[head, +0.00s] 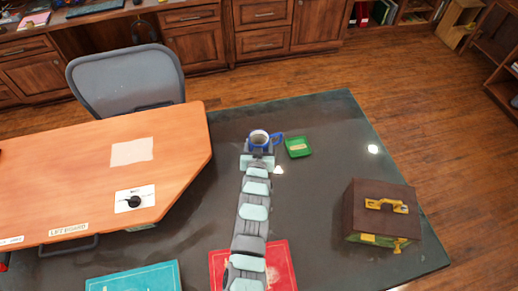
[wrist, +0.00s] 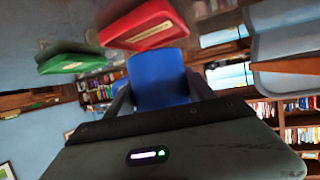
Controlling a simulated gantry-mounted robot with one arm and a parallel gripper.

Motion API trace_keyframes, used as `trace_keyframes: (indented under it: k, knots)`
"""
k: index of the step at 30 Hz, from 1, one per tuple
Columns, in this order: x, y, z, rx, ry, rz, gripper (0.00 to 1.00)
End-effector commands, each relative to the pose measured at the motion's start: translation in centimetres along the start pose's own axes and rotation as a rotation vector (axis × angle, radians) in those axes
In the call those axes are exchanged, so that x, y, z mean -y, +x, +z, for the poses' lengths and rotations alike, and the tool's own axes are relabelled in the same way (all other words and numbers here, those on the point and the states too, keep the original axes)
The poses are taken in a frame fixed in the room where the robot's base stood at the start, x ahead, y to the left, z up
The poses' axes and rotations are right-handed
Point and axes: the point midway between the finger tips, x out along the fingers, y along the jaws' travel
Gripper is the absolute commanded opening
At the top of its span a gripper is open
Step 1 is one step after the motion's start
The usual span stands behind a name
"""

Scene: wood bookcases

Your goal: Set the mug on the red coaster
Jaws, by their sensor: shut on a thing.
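The blue mug (head: 262,138) is held upright at the far end of my arm, its opening up and its handle to the right. My gripper (head: 259,149) is shut on it. In the wrist view, which looks upside down, the mug (wrist: 158,78) sits between the dark fingers of my gripper (wrist: 160,95). A red tray-like piece, apparently the red coaster (wrist: 150,20), shows just above the mug in that picture. In the head view I cannot make out this piece; my gripper and the mug may hide it. I cannot tell the mug's height above the table.
A green dish (head: 298,147) lies just right of the mug. A brown box with yellow fittings (head: 377,215) stands at the right. A flat red mat or folder (head: 283,265) lies under my arm, with a teal one (head: 133,277) to its left. An orange-topped desk (head: 80,175) borders the left.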

Motion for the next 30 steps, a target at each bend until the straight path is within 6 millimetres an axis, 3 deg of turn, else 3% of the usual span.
trace_keyframes:
  k: [6,17,18,25,30]
  knots:
    - [0.0,1.0,2.4,0.001,0.0,0.0,0.09]
    - [0.0,1.2,2.7,-0.001,-0.001,0.0,0.09]
    - [0.0,1.1,2.6,-0.001,0.0,0.0,0.66]
    - [0.0,1.1,2.6,0.0,0.0,0.0,0.85]
    - [0.0,1.1,2.6,0.001,0.0,0.0,0.85]
